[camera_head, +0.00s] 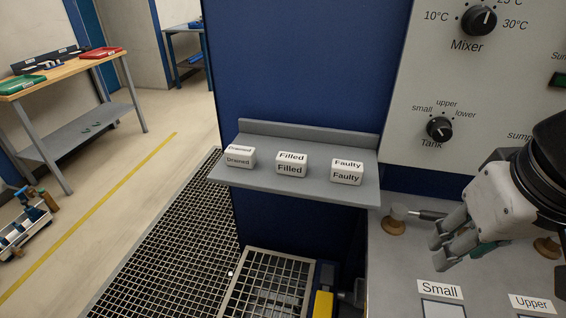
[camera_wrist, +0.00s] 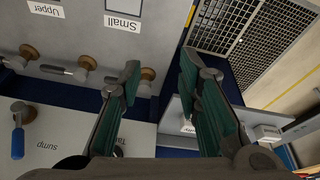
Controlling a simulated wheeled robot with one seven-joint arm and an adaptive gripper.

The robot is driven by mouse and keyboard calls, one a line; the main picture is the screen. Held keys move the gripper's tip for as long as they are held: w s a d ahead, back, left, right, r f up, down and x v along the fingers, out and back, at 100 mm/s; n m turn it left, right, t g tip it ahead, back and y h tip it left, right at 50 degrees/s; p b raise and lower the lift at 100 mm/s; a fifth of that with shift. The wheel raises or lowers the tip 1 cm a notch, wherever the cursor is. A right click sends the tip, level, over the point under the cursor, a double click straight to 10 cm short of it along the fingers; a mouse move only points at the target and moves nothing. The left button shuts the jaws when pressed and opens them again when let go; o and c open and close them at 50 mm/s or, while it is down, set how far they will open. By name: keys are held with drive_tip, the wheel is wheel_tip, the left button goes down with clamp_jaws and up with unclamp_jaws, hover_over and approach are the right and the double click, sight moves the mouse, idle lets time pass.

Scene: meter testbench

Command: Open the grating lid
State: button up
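The grating lid (camera_head: 268,285) appears as a light-framed metal grid, low on the floor at the foot of the blue cabinet. Its lower part is cut off by the picture edge. A small white knob (camera_head: 230,273) shows at its left edge. In the wrist view the lid (camera_wrist: 222,24) is at the top right, partly cut off. My gripper (camera_head: 444,252) is above the grey bench panel, to the right of the lid and well apart from it. In the wrist view my gripper (camera_wrist: 160,68) has its two green-padded fingers spread, with nothing between them.
A grey shelf (camera_head: 225,172) with white labelled blocks juts out above the lid. A yellow part (camera_head: 323,304) stands right of the lid. Dark floor grating (camera_head: 165,255) lies to its left. Valves (camera_head: 394,222) and labels are on the bench panel. Open floor lies farther left.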

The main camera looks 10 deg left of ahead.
drive_tip(key=w+a+f+n+g+h+b, duration=0.15)
drive_tip(key=w+a+f+n+b, duration=0.35)
drive_tip(key=w+a+f+b, duration=0.55)
drive_tip(key=s+a+f+n+h+b, duration=0.2)
drive_tip(key=a+f+n+b, duration=0.6)
drive_tip(key=a+f, duration=1.3)
drive_tip(key=s+a+f+n+b, duration=0.1)
drive_tip(key=s+a+f+b, duration=0.25)
drive_tip(key=f, duration=0.45)
drive_tip(key=s+a+f+n+b, duration=0.1)
drive_tip(key=s+a+f+b, duration=0.25)
drive_tip(key=f, duration=0.45)
drive_tip(key=shift+h, duration=0.45)
drive_tip(key=b+x, duration=0.6)
drive_tip(key=x, duration=0.7)
drive_tip(key=shift+d, duration=0.2)
clamp_jaws()
